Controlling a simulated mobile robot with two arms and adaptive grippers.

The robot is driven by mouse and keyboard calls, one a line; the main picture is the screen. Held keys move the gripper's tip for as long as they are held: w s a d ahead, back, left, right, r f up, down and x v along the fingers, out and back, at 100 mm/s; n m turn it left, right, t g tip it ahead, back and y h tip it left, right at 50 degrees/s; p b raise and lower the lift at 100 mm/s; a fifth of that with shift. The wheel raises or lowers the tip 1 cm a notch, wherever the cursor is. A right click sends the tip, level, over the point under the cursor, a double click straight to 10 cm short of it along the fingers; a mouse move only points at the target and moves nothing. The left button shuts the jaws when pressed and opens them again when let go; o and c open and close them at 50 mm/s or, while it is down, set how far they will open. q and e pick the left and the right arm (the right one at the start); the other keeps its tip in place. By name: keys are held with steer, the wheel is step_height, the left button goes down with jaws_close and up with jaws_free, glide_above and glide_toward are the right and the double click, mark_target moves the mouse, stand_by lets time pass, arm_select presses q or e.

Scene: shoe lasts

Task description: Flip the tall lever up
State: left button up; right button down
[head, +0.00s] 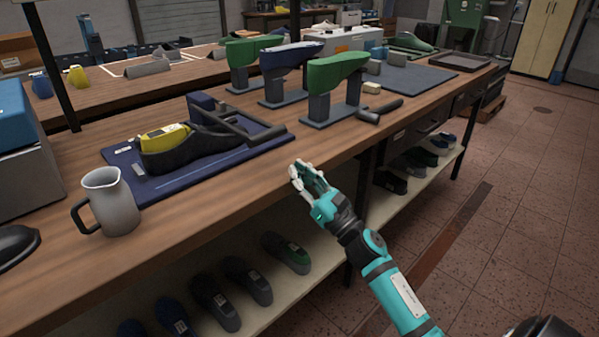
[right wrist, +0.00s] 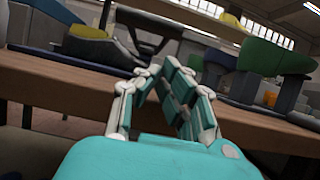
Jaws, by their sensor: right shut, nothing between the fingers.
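A dark lever-like bar (head: 228,122) slants over the back of a black shoe-shaped device (head: 195,150) on a blue mat (head: 160,187). I cannot tell for sure whether this is the tall lever. A dark frame, apparently the same bar, shows at the upper middle of the right wrist view (right wrist: 150,32). My right gripper (head: 303,172) is shut and empty at the table's front edge, right of the mat and apart from the device. Its fingers also show in the right wrist view (right wrist: 160,82), below the frame. My left gripper is out of view.
A yellow gauge-like piece (head: 165,137) sits on the device. Green (head: 337,72) and blue (head: 290,58) shoe lasts stand on posts behind to the right, near a dark hammer-like tool (head: 378,111). A grey pitcher (head: 110,203) stands at the left. Shoes line the shelf (head: 325,238) below.

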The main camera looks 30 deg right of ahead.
steer(key=x, duration=0.7)
steer(key=shift+p, duration=0.4)
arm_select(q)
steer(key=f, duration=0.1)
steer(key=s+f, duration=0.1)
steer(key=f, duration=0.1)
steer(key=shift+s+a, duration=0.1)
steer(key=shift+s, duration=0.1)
arm_select(e)
steer(key=shift+f, duration=0.1)
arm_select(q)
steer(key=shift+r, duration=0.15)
